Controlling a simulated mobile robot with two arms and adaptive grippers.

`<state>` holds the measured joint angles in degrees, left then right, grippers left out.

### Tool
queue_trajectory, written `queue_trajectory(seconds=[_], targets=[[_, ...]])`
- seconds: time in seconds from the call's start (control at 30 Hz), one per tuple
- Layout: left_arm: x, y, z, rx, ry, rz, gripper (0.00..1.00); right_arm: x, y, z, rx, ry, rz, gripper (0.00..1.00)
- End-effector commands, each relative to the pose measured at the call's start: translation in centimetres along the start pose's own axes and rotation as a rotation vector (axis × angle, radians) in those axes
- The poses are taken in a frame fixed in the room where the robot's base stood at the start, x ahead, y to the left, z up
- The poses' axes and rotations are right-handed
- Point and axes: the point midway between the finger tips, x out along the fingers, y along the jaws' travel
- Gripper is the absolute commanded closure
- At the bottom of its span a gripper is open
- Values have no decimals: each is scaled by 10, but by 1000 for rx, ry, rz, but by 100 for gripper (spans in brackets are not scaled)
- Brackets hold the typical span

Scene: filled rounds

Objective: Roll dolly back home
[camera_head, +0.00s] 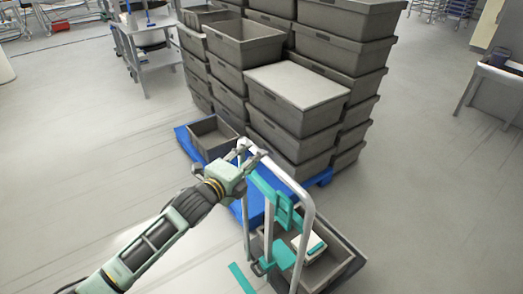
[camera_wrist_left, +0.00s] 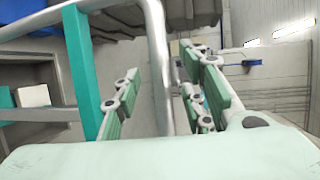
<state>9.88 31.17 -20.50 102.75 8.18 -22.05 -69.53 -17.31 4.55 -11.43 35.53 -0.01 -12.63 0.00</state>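The dolly has a grey tubular handle (camera_head: 307,222) with teal parts, and stands in front of the stacked bins. A grey bin (camera_head: 340,272) sits at its base, with a white and teal item (camera_head: 309,246) inside. My left gripper (camera_head: 252,155) is at the top left corner of the handle. In the left wrist view, the handle tube (camera_wrist_left: 160,65) passes between the fingers of my left gripper (camera_wrist_left: 165,95). The fingers look open, with gaps beside the tube. The teal upright (camera_wrist_left: 80,65) is left of them. My right gripper is in neither view.
Tall stacks of grey bins (camera_head: 292,125) stand on a blue pallet (camera_head: 320,178) just behind the dolly. A single bin (camera_head: 212,138) sits at the pallet's left corner. A grey cart (camera_head: 150,60) is at the back left. Floor is clear left and right.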

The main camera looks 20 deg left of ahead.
Motion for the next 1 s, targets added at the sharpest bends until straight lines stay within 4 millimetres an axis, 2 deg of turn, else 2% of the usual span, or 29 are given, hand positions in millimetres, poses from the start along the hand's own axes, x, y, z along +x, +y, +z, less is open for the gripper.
queue_trajectory(seconds=[0.1, 0.3, 0.7, 1.0], targets=[[20, -2, 0, -3, -1, -1, 62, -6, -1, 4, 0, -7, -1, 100], [42, -1, 0, -3, 0, 0, 62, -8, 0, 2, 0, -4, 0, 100], [49, 1, 0, -2, -1, 1, 63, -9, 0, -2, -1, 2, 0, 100], [48, 1, 0, -2, -1, 1, 89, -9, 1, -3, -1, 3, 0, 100]])
